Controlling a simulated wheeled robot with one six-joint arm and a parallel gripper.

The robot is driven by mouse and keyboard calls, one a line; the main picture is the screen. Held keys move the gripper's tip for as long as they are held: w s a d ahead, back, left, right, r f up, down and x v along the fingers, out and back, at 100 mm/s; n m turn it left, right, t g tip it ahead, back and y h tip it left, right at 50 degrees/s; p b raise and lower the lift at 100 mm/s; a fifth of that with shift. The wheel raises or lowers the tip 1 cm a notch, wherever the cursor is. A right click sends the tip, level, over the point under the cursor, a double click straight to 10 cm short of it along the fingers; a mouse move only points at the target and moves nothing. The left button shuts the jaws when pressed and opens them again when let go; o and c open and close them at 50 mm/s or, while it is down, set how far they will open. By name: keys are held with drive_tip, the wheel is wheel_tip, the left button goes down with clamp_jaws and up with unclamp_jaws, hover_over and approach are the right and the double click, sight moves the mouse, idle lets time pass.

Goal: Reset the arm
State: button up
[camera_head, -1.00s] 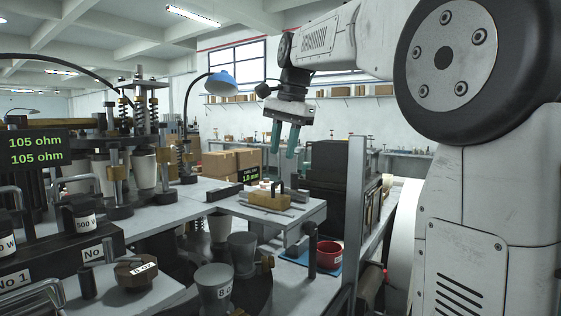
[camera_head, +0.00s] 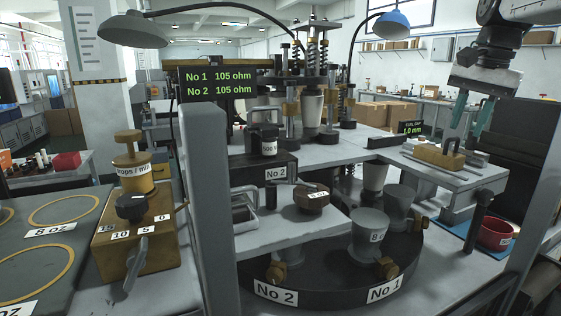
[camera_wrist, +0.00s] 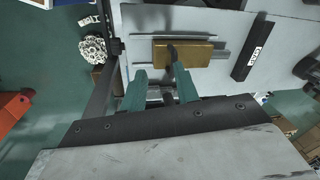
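My gripper (camera_head: 466,112) hangs at the upper right of the head view, with its two teal fingers pointing down. It is above and a little right of a brass block with a dark handle (camera_head: 438,156) on a grey side plate. The brass block (camera_wrist: 190,54) lies beyond the fingertips there. Only the end of my arm shows in the head view.
A forming machine with a dark turntable (camera_head: 345,282) and grey cups (camera_head: 368,235) fills the middle. A brass drip unit (camera_head: 135,235) is at the left. A blue lamp (camera_head: 390,25) arches near my arm.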

drive_tip(key=s+a+f+n, duration=0.5)
drive_tip(key=s+f, duration=0.5)
drive_tip(key=s, duration=0.3)
drive_tip(key=s+a+f+n, duration=0.5)
drive_tip(key=s+f, duration=0.5)
drive_tip(key=s, duration=0.4)
drive_tip(key=shift+s+a+f+h, duration=0.25)
drive_tip(key=shift+a+f+h, duration=0.15)
drive_tip(key=shift+a, duration=0.8)
